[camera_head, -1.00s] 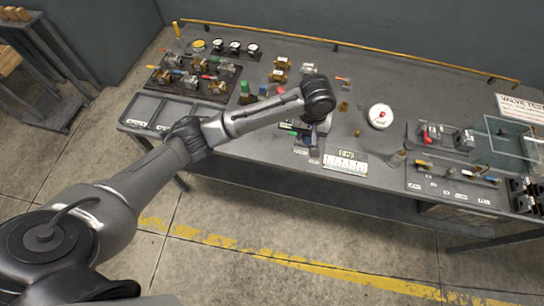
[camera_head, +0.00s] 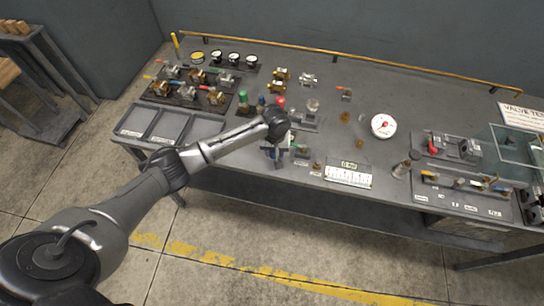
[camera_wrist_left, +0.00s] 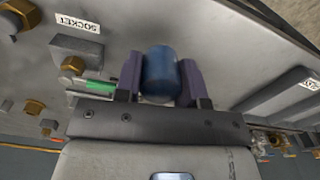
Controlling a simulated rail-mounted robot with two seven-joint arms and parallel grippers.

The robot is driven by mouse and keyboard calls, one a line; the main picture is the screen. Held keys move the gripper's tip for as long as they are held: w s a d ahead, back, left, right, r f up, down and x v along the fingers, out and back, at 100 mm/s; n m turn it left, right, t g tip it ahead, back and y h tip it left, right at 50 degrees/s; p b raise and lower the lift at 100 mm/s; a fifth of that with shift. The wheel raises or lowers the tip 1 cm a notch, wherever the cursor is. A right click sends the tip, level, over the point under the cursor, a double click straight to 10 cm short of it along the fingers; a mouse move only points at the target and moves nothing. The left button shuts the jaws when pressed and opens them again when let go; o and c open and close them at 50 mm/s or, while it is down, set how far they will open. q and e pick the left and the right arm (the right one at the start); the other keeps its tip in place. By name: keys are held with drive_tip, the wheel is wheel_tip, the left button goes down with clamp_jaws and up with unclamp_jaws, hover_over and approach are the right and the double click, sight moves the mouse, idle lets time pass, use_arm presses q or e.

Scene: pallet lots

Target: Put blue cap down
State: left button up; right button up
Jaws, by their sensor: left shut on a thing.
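The blue cap (camera_wrist_left: 160,73) is a short rounded cylinder between the two purple-grey fingers of my left gripper in the left wrist view (camera_wrist_left: 161,82). The gripper is shut on it, one finger against each side. In the head view, my left gripper (camera_head: 276,155) points down over the front edge area of the grey bench (camera_head: 235,160), left of a white label card. The held cap is hard to make out there behind the gripper. Whether the cap touches the bench top cannot be told. My right gripper is not in view.
Green (camera_head: 243,98) and red (camera_head: 281,102) topped pieces stand behind the gripper. Empty trays (camera_head: 170,126) lie to the left. The white label card (camera_head: 348,174) lies to the right, with a round white gauge (camera_head: 383,126) behind it. A socket block (camera_wrist_left: 77,52) shows beside the gripper.

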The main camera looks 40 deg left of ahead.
sight(272, 157)
use_arm(q)
drive_tip(key=shift+a+f, duration=0.4)
drive_tip(key=shift+a, duration=0.2)
wheel_tip(272, 157, down, 4)
drive_tip(key=shift+r+b, duration=0.25)
drive_tip(key=shift+b, duration=0.1)
drive_tip(key=shift+f, duration=0.15)
drive_tip(key=shift+f, duration=0.15)
drive_tip(key=o, duration=0.9)
wheel_tip(272, 157, up, 11)
drive_tip(key=shift+f+p, duration=0.1)
drive_tip(key=shift+p, duration=0.75)
drive_tip(key=shift+r, duration=0.75)
